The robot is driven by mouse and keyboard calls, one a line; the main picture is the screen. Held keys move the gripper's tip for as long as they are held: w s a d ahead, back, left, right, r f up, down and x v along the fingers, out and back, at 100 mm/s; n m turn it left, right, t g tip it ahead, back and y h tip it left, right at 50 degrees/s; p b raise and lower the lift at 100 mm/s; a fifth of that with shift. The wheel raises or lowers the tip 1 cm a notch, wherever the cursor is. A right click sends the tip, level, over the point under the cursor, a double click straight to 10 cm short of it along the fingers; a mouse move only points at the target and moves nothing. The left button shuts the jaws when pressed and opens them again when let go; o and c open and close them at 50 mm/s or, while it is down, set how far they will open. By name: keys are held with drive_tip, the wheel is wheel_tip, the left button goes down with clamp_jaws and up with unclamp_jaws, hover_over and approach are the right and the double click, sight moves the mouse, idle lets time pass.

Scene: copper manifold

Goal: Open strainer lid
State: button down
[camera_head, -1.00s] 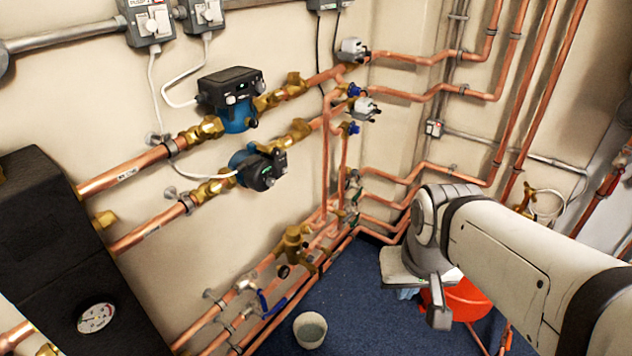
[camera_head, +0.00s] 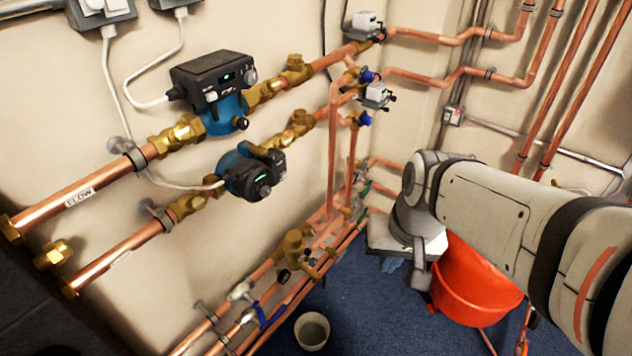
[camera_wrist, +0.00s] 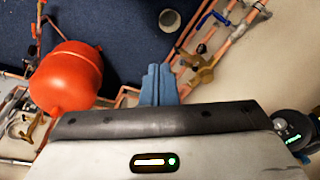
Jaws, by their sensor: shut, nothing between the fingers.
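A brass fitting that looks like the strainer (camera_head: 292,250) sits on the low copper pipes along the wall. It has a dark round part on its lower front; I cannot tell for sure which part is the lid. In the wrist view a brass fitting (camera_wrist: 200,68) shows to the right of my fingers. My gripper (camera_wrist: 158,72) has blue fingers that are together and empty. In the head view only a little of the fingers (camera_head: 391,264) shows below my wrist, right of the brass fitting and apart from it.
A white bucket (camera_head: 312,330) stands on the blue floor below the pipes. A red vessel (camera_head: 475,285) is behind my arm. Two blue-and-black pumps (camera_head: 222,100) (camera_head: 250,172) are on the wall pipes. A blue-handled valve (camera_head: 258,312) is left of the brass fitting. Blue floor lies open right of the bucket.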

sight(298, 242)
drive_tip(key=w+a+f+m+y+b, duration=0.2)
drive_tip(key=a+f+m+y+b, duration=0.15)
drive_tip(key=f, duration=0.35)
drive_tip(key=w+a+f+m+g+y+b, duration=0.1)
drive_tip(key=w+a+f+m+y+b, duration=0.15)
drive_tip(key=f+b, duration=0.3)
drive_tip(key=w+a+f+m+y+b, duration=0.2)
drive_tip(key=a+f+m+y+b, duration=0.15)
drive_tip(key=f, duration=0.35)
drive_tip(key=w+d+f+m+t+b, duration=0.2)
drive_tip(key=w+f+m+t+b, duration=0.3)
drive_tip(key=w+f+m, duration=0.3)
drive_tip(key=w+d+f+m+t+b, duration=0.35)
drive_tip(key=w+f+m+b, duration=0.3)
drive_tip(key=f, duration=0.45)
drive_tip(key=shift+n, duration=0.4)
drive_tip(key=x, duration=0.3)
drive_tip(key=b+x, duration=0.1)
drive_tip(key=x, duration=0.6)
drive_tip(key=shift+w+a+r+b, duration=0.1)
drive_tip(key=shift+a+r+b, duration=0.25)
drive_tip(key=shift+a, duration=0.1)
drive_tip(key=r, duration=0.2)
drive_tip(key=shift+s+r+t, duration=0.2)
drive_tip(key=shift+r+t, duration=0.05)
drive_tip(key=shift+r, duration=0.15)
drive_tip(key=shift+s+a+r, duration=0.1)
drive_tip(key=shift+s+r, duration=0.05)
drive_tip(key=shift+r, duration=0.55)
